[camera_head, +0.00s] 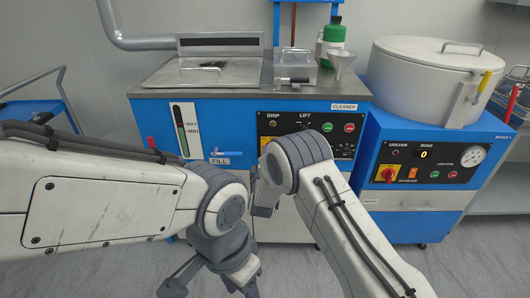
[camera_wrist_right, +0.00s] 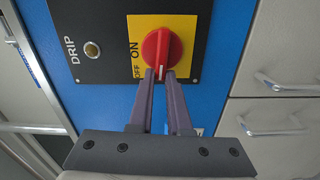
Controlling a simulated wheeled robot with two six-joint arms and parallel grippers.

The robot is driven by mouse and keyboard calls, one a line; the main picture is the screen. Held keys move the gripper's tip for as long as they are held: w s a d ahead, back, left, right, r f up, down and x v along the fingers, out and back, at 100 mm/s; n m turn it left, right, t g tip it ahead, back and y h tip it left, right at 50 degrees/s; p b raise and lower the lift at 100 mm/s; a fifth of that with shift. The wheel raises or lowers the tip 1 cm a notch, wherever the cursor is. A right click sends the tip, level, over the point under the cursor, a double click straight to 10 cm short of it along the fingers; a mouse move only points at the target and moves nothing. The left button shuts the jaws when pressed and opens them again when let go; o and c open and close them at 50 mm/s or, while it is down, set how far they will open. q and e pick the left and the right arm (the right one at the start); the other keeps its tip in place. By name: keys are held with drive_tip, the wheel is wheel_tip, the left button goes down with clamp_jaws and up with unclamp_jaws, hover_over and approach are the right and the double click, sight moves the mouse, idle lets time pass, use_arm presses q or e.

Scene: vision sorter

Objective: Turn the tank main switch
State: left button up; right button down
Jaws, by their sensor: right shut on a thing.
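The main switch is a red rotary knob (camera_wrist_right: 163,48) on a yellow plate marked ON and OFF. It sits below the DRIP label on the tank's black panel (camera_head: 345,128). In the right wrist view my right gripper (camera_wrist_right: 163,80) is shut on the knob, with one finger on each side. In the head view my right arm hides the switch and these fingertips, leaving only a sliver of yellow. My left gripper (camera_head: 225,262) hangs low in front of the tank, apart from it. Its fingertips are too unclear to judge.
The blue tank carries a lid (camera_head: 205,71), a clear box (camera_head: 295,68), a green bottle (camera_head: 332,38) and a funnel (camera_head: 342,62). At right stands a blue machine with a white drum (camera_head: 420,75) and its own red switch (camera_head: 386,173). A blue trolley (camera_head: 40,108) is at left.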

drive_tip(key=shift+a+f+n, duration=0.15)
drive_tip(key=shift+n, duration=0.35)
drive_tip(key=c, duration=0.9)
unclamp_jaws()
drive_tip(key=shift+o, duration=0.2)
drive_tip(key=s+p, duration=0.1)
drive_tip(key=s, duration=0.9)
drive_tip(key=shift+s, duration=0.3)
